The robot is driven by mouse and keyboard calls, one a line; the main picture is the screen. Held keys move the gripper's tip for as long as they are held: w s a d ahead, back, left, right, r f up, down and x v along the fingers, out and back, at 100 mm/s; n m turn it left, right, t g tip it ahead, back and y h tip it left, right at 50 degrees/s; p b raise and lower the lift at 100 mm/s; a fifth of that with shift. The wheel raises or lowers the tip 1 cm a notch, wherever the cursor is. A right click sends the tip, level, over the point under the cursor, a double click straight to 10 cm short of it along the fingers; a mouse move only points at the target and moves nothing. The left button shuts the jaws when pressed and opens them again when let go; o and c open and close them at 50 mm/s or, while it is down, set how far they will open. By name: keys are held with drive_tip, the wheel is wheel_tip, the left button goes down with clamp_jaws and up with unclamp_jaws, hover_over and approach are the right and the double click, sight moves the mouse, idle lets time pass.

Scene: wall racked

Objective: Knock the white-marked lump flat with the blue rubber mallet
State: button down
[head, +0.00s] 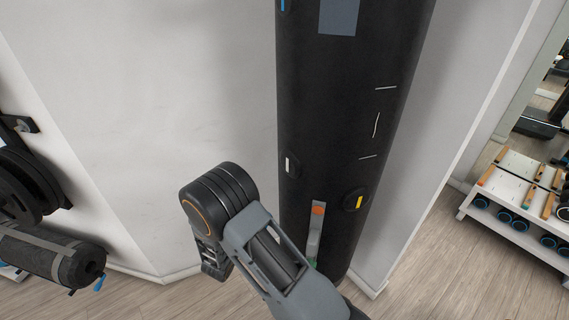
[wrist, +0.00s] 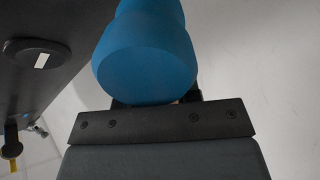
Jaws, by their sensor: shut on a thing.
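The white-marked lump (head: 290,166) is a round black bump with a short white bar, on the left side of a tall black padded column (head: 330,110). It also shows at the upper left of the wrist view (wrist: 35,52), standing out from the column. The blue rubber mallet (wrist: 147,55) fills the top middle of the wrist view; only a rounded blue part shows. My gripper (wrist: 155,103) is shut on it, with its fingertips mostly hidden behind the blue part. The mallet is apart from the lump in the picture. In the head view my arm hides the mallet.
An orange, grey and green strip (head: 317,230) runs below. A rolled mat (head: 50,258) and black plates (head: 28,185) are at the left wall. A low rack (head: 520,200) stands at right.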

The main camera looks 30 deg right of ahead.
drive_tip(key=s+d+r+p, duration=0.1)
drive_tip(key=r+p, duration=0.3)
drive_tip(key=r, duration=0.6)
drive_tip(key=s+d+r+p, duration=0.1)
drive_tip(key=r+p, duration=0.4)
drive_tip(key=r, duration=0.5)
drive_tip(key=shift+s+d+p, duration=0.15)
drive_tip(key=shift+d+p, duration=0.15)
drive_tip(key=shift+d, duration=0.45)
drive_tip(key=shift+d+b, duration=0.1)
drive_tip(key=shift+b, duration=1)
drive_tip(key=shift+s+a+b, duration=0.2)
drive_tip(key=shift+a+b, duration=0.3)
drive_tip(key=shift+a, duration=0.75)
drive_tip(key=shift+s+a+b, duration=0.2)
drive_tip(key=shift+a+b, duration=0.3)
drive_tip(key=shift+a, duration=0.7)
